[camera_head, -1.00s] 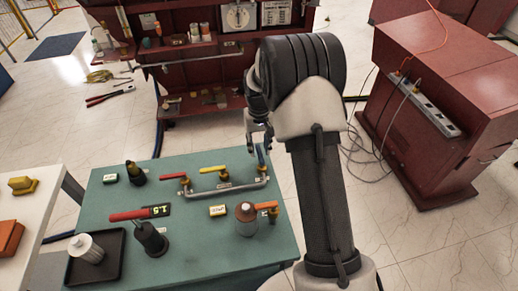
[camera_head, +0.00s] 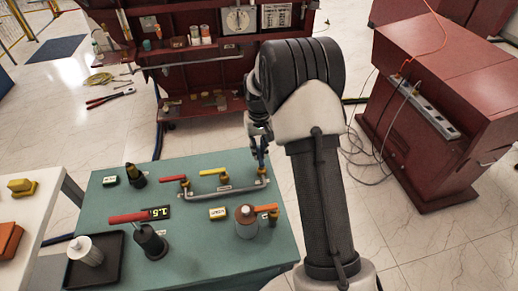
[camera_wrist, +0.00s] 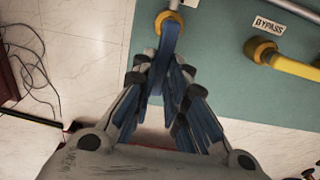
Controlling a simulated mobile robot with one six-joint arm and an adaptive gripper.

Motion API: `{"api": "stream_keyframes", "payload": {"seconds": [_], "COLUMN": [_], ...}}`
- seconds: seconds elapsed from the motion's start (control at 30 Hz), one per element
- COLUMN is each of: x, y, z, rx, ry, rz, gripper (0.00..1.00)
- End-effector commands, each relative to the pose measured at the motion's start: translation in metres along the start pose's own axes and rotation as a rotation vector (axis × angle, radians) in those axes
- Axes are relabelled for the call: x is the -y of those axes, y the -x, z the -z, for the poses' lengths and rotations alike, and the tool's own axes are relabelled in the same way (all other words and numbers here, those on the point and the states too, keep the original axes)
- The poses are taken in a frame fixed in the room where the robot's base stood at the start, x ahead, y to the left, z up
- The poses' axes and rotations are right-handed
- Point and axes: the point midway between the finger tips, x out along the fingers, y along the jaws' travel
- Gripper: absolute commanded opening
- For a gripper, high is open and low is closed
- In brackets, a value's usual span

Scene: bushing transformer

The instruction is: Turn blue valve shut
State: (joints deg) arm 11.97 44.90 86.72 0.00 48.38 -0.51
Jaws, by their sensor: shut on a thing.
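The blue valve handle (camera_wrist: 170,40) runs down from its brass valve body (camera_wrist: 168,18) in the wrist view. My gripper (camera_wrist: 161,78) is shut on the handle, with one finger on each side near its lower end. In the head view my gripper (camera_head: 260,146) is at the right end of the grey pipe (camera_head: 228,190), by the back right corner of the green table. There the blue handle is mostly hidden by the fingers. The brass valve body (camera_head: 262,172) shows just below them.
A yellow handle (camera_head: 213,171) and a red handle (camera_head: 173,178) stand on the same pipe to the left. A red cabinet (camera_head: 445,110) stands at right, with cables on the floor.

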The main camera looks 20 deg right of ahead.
Motion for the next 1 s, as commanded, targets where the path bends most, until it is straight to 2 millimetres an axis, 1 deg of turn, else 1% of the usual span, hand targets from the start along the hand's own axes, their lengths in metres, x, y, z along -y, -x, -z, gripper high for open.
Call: {"api": "stream_keyframes", "payload": {"seconds": [0.57, 0.77, 1.0], "x": [0.001, 0.006, 0.015], "y": [0.001, 0.002, 0.002], "z": [0.0, -0.001, -0.003], "rx": [0.0, 0.001, 0.001], "ry": [0.026, 0.12, 0.318], "rz": [0.0, 0.0, 0.0], "gripper": [0.0, 0.0, 0.0]}}
